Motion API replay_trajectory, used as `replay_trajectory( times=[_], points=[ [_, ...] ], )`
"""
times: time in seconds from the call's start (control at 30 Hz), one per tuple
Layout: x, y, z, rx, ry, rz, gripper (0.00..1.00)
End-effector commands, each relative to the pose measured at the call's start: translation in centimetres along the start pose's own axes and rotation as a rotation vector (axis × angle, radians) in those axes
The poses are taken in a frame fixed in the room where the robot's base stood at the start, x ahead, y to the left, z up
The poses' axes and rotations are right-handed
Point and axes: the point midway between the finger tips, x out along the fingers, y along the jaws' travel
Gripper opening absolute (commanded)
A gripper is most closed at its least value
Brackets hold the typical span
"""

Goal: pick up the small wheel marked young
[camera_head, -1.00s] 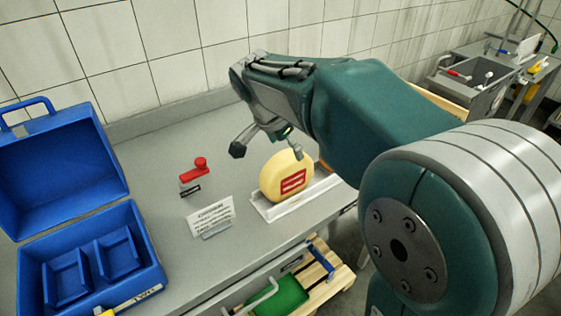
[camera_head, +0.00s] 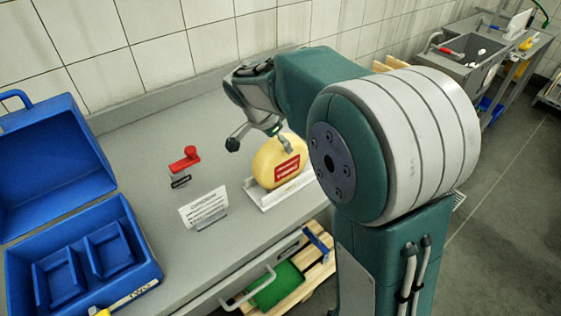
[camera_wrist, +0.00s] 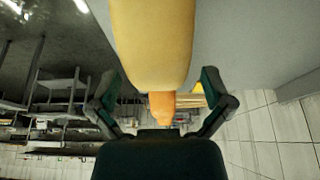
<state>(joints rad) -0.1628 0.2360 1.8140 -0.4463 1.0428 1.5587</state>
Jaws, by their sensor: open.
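A yellow cheese wheel (camera_head: 264,168) with a red and white label stands upright in a white holder (camera_head: 265,207) on the grey counter. The label is too small to read. My gripper (camera_head: 259,143) is open at the wheel's upper left, with one finger near its top and the other out to the left. In the wrist view, the yellow wheel (camera_wrist: 153,45) fills the upper middle between the spread fingers (camera_wrist: 160,95). A small orange piece (camera_wrist: 162,106) shows beyond it; I cannot tell what it is.
An open blue case (camera_head: 140,255) stands at the left. A red-handled item (camera_head: 186,158) and a white sign card (camera_head: 203,207) lie between case and wheel. Tiled wall runs behind.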

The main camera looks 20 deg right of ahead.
Motion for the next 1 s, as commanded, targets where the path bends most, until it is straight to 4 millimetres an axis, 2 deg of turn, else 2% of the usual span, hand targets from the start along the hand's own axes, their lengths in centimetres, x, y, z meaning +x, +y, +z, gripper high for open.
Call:
replay_trajectory(
  times=[0.1, 0.2, 0.5, 0.57, 0.6, 0.7, 1.0],
  points=[
    [2.1, 0.2, 0.2, 0.001, -0.002, 0.005, 1.0],
    [3.2, 0.1, 0.1, 0.001, 0.0, 0.002, 1.0],
    [3.7, 0.1, 0.1, 0.0, 0.0, 0.0, 1.0],
    [3.7, 0.1, 0.1, 0.0, 0.0, 0.001, 0.73],
    [3.7, 0.1, 0.1, 0.0, 0.0, 0.001, 0.55],
    [3.7, 0.1, 0.2, 0.0, 0.0, 0.001, 0.17],
    [3.6, 0.1, 0.1, 0.001, 0.001, -0.002, 0.17]
  ],
)
